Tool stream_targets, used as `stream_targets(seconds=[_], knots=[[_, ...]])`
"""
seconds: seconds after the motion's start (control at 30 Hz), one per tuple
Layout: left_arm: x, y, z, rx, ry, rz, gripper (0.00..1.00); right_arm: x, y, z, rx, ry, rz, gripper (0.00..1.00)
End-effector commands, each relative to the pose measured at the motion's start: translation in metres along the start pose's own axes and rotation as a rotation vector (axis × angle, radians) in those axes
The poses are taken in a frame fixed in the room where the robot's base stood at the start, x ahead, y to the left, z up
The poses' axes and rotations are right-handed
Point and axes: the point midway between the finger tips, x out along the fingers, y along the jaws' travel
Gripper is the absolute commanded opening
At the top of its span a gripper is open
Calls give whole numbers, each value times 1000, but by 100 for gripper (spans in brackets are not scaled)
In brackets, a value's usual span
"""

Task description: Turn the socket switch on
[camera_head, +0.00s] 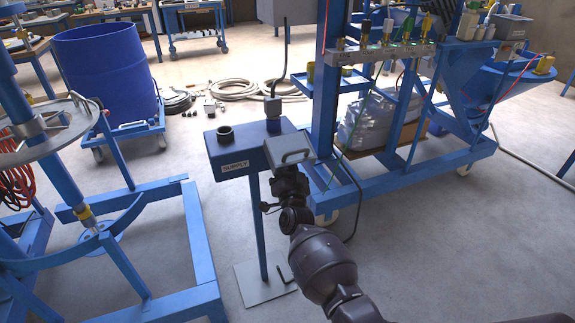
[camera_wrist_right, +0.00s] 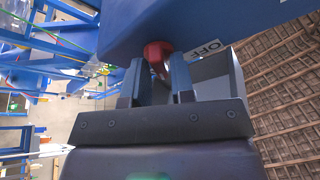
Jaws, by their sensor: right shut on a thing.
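The blue supply box (camera_head: 238,152) stands on a blue post, with a "SUPPLY" label on its front. A plug with a cable (camera_head: 273,112) sits on its top, and a grey boxy part (camera_head: 289,148) is at its right end. My right gripper (camera_head: 288,177) is just below that grey part. In the wrist view my right gripper (camera_wrist_right: 157,70) is shut on a red switch knob (camera_wrist_right: 158,52) under the blue housing, one finger on each side. An "OFF" label (camera_wrist_right: 207,48) is right of the knob. In the head view the knob is hidden. My left gripper is out of view.
A blue wheeled frame (camera_head: 405,185) with valves and hoses stands close behind and right of the post. A blue drum (camera_head: 108,72) and a blue floor frame (camera_head: 200,235) are to the left. The floor at lower right is clear.

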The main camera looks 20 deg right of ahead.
Motion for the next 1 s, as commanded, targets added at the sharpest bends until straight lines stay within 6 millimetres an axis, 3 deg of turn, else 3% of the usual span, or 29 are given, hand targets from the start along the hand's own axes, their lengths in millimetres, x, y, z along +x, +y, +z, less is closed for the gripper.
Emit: stream_targets(seconds=[0.03,0.83,0.87,0.93,1.0], knots=[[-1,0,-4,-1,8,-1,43,8,-6,-10,26,15,2,0],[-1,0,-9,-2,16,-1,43,8,-4,-12,129,19,44,0],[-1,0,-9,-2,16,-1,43,8,-4,-12,129,20,44,26],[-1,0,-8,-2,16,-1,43,8,-4,-12,128,20,44,37],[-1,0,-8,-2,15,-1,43,8,-4,-10,128,18,44,38]])
